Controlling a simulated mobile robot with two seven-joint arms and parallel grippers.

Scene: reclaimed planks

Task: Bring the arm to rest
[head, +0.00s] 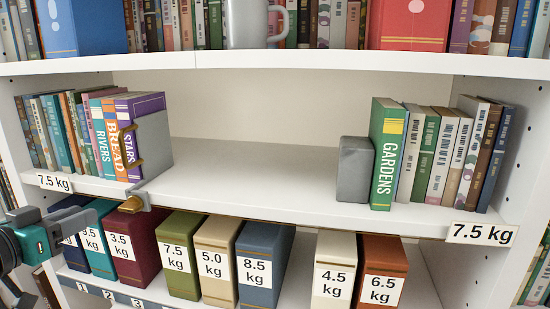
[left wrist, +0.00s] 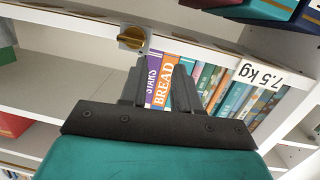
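My left gripper (head: 92,222) is at the lower left of the head view, in front of the lower shelf's books. In the left wrist view its two dark fingers (left wrist: 156,88) stand apart with nothing held between them. The books "STARS" (left wrist: 153,72) and "BREAD" (left wrist: 165,90) show beyond the fingers, apart from them. My right gripper is in neither view.
A shelf edge (head: 290,222) with a brass knob (head: 132,204) is close to my left gripper. A grey bookend (head: 152,145) and another bookend (head: 355,170) flank free middle-shelf space. Weight-labelled books (head: 262,265) stand below. A mug (head: 248,25) stands above.

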